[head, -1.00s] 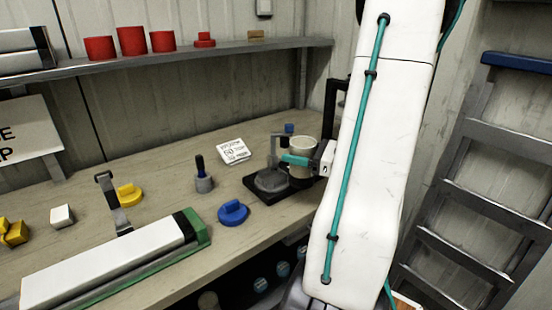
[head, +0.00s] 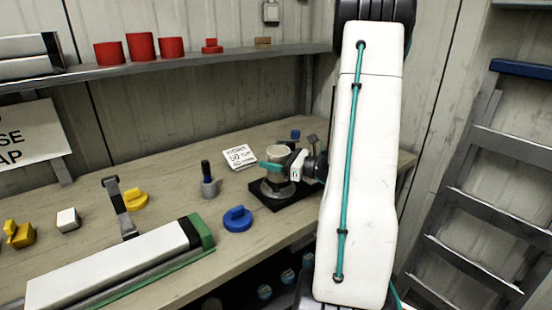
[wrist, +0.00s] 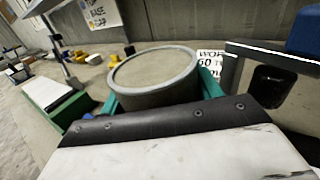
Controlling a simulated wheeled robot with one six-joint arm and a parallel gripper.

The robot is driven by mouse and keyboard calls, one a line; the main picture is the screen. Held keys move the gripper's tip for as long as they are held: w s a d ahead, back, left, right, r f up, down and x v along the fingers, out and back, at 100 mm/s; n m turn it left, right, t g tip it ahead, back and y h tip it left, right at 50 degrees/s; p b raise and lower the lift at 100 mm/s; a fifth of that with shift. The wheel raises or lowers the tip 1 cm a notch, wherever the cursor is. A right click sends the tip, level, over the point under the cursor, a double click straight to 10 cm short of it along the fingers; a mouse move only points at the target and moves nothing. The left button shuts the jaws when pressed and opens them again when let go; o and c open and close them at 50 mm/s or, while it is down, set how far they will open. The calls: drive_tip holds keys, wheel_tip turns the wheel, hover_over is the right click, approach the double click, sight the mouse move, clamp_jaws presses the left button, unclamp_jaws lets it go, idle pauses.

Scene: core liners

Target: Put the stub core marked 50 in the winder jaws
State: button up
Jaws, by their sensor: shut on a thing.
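The winder (head: 268,195), a grey round fixture on a black base, stands at the back right of the bench.
A white card (head: 240,157) with writing lies left of the winder. A ladder (head: 485,170) stands at the right.

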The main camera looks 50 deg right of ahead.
drive_tip(key=o, duration=1)
drive_tip(key=shift+s, duration=0.1)
drive_tip(key=v, duration=1.2)
drive_tip(key=shift+r, duration=0.1)
